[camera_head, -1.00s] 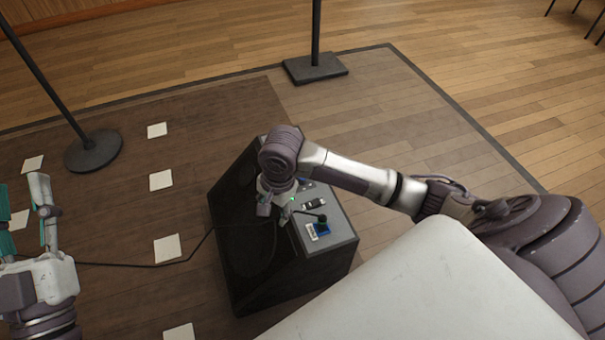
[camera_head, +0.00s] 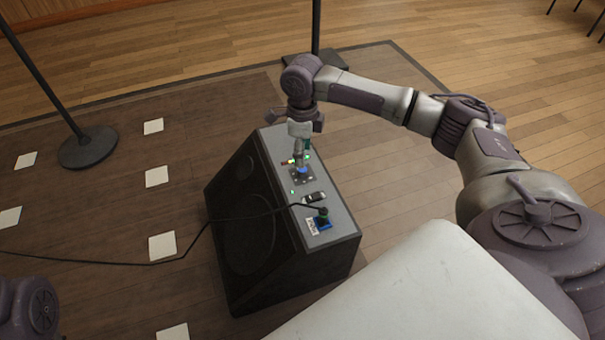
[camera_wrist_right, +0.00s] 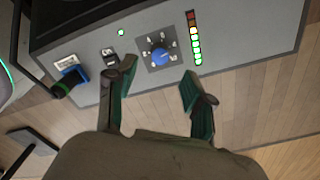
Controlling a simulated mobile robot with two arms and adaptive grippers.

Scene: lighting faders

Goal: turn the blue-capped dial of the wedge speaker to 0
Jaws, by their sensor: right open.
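The wedge speaker (camera_head: 245,225) is a black box on the floor with a grey control panel (camera_head: 340,226). Its blue-capped dial (camera_wrist_right: 159,57) sits on a dark square plate with a number scale in the wrist view; the numbers are too small to read surely. The dial also shows in the head view (camera_head: 302,170), below my gripper. My right gripper (camera_head: 301,155) is above the dial end of the panel. In the wrist view my right gripper (camera_wrist_right: 155,88) is open, its teal-lined fingers apart, with the dial beyond the gap. My left gripper is out of view.
A lit level meter (camera_wrist_right: 195,40) stands beside the dial. A black switch (camera_wrist_right: 110,58) and a blue socket (camera_wrist_right: 72,75) with a plugged-in cable are on the other side. The cable runs across the speaker. Pale squares (camera_head: 157,177) lie on the floor.

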